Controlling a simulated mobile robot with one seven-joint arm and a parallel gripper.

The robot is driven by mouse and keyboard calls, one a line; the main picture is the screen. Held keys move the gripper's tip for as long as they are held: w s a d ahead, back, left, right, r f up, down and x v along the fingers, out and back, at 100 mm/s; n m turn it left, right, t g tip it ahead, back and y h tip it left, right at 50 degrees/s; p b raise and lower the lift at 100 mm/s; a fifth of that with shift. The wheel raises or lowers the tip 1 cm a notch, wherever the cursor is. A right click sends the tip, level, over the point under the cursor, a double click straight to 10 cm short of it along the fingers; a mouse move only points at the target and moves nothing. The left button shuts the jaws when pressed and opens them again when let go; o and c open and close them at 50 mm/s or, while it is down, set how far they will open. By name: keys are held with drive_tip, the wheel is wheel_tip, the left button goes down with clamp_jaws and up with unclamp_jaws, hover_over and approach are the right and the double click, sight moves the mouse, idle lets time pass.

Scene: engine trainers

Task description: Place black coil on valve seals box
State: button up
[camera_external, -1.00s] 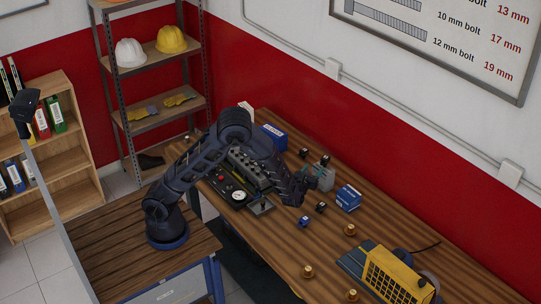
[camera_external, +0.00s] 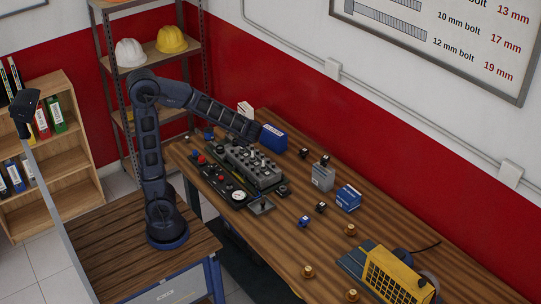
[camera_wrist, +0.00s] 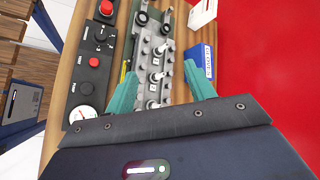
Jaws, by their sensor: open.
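My gripper (camera_external: 252,132) is open and empty, above the far end of the grey engine block. In the wrist view its two teal fingers (camera_wrist: 161,88) are spread apart over the block. Several small black cube-like pieces, which may include the black coil, lie on the table: two near the back (camera_external: 304,152) (camera_external: 325,160) and one nearer the front (camera_external: 321,207). A blue-and-white box (camera_external: 348,197) and a grey box (camera_external: 323,180) stand right of the block. A larger blue box (camera_external: 274,139) stands beside my gripper. I cannot read which is the valve seals box.
The grey engine block (camera_external: 250,166) and a black control panel with a gauge (camera_external: 237,196) fill the table's left part. A small blue piece (camera_external: 304,221), brass fittings (camera_external: 350,230) and a yellow machine (camera_external: 395,275) lie to the right. A white box (camera_external: 245,108) is at the back.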

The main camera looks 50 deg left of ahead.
drive_tip(key=s+d+r+n+h, duration=0.2)
drive_tip(key=s+n, duration=0.4)
drive_tip(key=s, duration=0.5)
drive_tip(key=s+d+r+n+t+h, duration=0.1)
drive_tip(key=s+d+r+n+h, duration=0.1)
drive_tip(key=s+r+n+h, duration=0.2)
drive_tip(key=s+n+h, duration=0.1)
drive_tip(key=s+h, duration=0.2)
drive_tip(key=s, duration=0.4)
drive_tip(key=shift+d+r+n, duration=0.15)
drive_tip(key=shift+n, duration=0.25)
